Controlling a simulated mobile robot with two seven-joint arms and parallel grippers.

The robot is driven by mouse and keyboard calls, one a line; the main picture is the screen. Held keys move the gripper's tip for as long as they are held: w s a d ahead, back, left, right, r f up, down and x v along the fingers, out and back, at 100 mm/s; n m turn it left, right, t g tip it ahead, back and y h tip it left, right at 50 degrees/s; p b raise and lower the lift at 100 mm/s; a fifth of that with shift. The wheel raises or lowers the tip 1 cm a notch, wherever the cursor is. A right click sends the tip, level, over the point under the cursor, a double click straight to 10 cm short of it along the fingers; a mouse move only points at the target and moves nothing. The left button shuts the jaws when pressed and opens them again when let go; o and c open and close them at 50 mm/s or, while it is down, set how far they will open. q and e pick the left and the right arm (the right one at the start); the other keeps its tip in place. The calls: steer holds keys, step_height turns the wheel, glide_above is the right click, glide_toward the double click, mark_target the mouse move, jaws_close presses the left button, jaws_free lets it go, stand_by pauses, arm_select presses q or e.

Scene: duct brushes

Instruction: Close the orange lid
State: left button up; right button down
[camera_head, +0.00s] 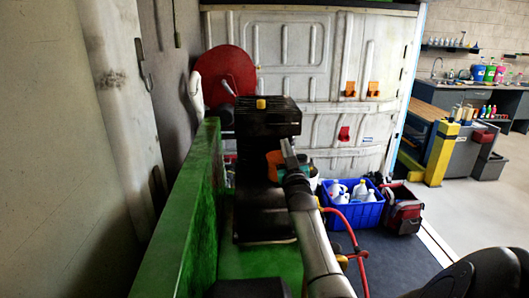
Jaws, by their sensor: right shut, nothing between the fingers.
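An orange piece (275,163), which may be the lid, shows only in part beside a black stand (266,120) with a yellow knob (261,103). I cannot tell whether the lid stands open or shut. My right gripper (288,148) is at the end of the grey arm that rises from the bottom of the view. Its fingertips are shut and empty, and appear just right of the orange piece. The arm hides part of what lies behind it, and I cannot tell if they touch. My left gripper is not in view.
A green wall (184,220) runs along the left. A red disc (228,72) stands behind it. A blue crate (352,211) with white bottles and a red-and-black box (402,206) stand on the floor to the right. A red hose (352,236) hangs beside the arm.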

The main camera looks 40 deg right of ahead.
steer(key=r+p, duration=0.1)
steer(key=r, duration=0.1)
steer(key=r+p, duration=0.1)
steer(key=r, duration=0.1)
steer(key=shift+w+a+r+p, duration=0.1)
steer(key=shift+w+a+p, duration=0.15)
steer(key=shift+p, duration=0.1)
steer(key=v, duration=1)
steer(key=shift+f+b, duration=0.3)
steer(key=shift+f, duration=0.15)
